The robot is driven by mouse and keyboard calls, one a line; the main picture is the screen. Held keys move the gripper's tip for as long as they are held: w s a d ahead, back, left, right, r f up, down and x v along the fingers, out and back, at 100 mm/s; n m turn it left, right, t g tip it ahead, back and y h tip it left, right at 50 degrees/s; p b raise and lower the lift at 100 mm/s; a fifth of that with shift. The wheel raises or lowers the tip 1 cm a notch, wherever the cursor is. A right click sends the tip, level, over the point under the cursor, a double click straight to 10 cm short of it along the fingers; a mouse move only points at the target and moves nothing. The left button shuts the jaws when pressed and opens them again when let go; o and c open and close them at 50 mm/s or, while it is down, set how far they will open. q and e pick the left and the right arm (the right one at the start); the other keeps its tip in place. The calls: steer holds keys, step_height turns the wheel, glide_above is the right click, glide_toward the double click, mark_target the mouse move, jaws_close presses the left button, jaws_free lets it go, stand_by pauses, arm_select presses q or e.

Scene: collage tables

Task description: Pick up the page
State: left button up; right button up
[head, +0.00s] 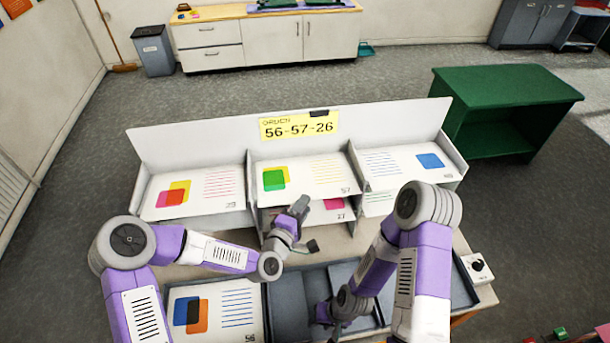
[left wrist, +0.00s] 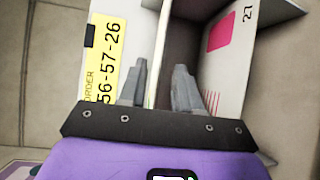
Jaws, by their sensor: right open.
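Page 57 (head: 315,172), white with a green and yellow square print, lies in the upper middle compartment of the sorting rack. Page 27 (head: 333,204), with a pink square, lies in the compartment below; it also shows in the left wrist view (left wrist: 230,50). Page 56 (head: 238,308), with blue and orange squares, lies at the front left. My left gripper (head: 299,207) is at the front of the middle compartments, fingers apart (left wrist: 161,85), with a thin pale edge visible between them; contact cannot be told. My right gripper (head: 325,315) is low over the front tray, open, partly hidden by its arm.
The white rack (head: 200,150) has a yellow order sign (head: 299,125) reading 56-57-26. Other pages lie in its left (head: 195,192) and right (head: 408,165) compartments. A blue-grey tray (head: 290,302) and a small box with a knob (head: 478,268) are at the front.

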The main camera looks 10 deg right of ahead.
arm_select(q)
steer(key=shift+x, duration=1.55)
steer(key=shift+w+a, duration=0.1)
jaws_close()
